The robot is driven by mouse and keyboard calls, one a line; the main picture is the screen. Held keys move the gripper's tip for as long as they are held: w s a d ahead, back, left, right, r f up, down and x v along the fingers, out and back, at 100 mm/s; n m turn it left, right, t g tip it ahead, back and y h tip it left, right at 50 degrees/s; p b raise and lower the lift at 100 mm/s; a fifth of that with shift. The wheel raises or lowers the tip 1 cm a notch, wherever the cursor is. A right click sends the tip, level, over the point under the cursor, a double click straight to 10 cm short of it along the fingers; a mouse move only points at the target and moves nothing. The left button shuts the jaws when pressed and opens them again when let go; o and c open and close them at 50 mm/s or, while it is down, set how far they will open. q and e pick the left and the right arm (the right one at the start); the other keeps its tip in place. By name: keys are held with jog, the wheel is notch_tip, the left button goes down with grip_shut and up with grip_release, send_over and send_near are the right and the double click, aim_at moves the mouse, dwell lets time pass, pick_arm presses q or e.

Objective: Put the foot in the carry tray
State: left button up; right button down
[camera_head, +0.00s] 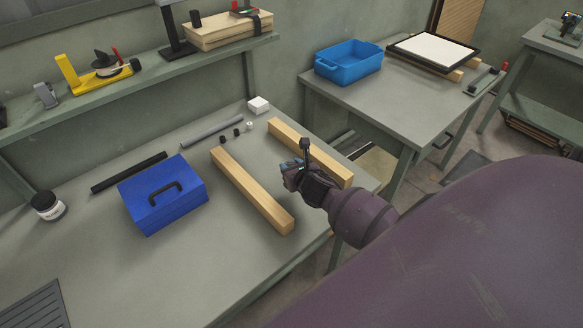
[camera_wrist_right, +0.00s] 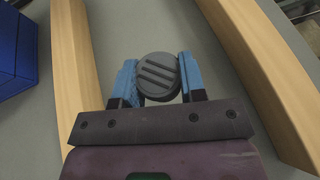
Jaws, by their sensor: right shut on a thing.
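The foot (camera_wrist_right: 158,76) is a round dark grey piece with raised ridges on its face. In the right wrist view it sits between the blue fingertips of my right gripper (camera_wrist_right: 158,82), which is shut on it. In the head view my right gripper (camera_head: 289,168) is above the workbench, between two wooden beams; I cannot make out the foot there. The carry tray (camera_head: 348,74) is an open blue tray on the side table at the back, apart from my gripper. My left gripper is not in view.
Two wooden beams (camera_head: 251,190) (camera_head: 290,137) lie on the workbench (camera_head: 130,280). A blue toolbox (camera_head: 165,208), a dark rod (camera_head: 128,173), a grey rod (camera_head: 212,131) and small black pieces (camera_head: 224,139) lie left of my gripper. A framed white panel (camera_head: 433,50) is right of the tray.

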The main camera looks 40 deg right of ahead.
jog(key=shift+f, duration=0.6)
jog(key=c, duration=0.7)
grip_release()
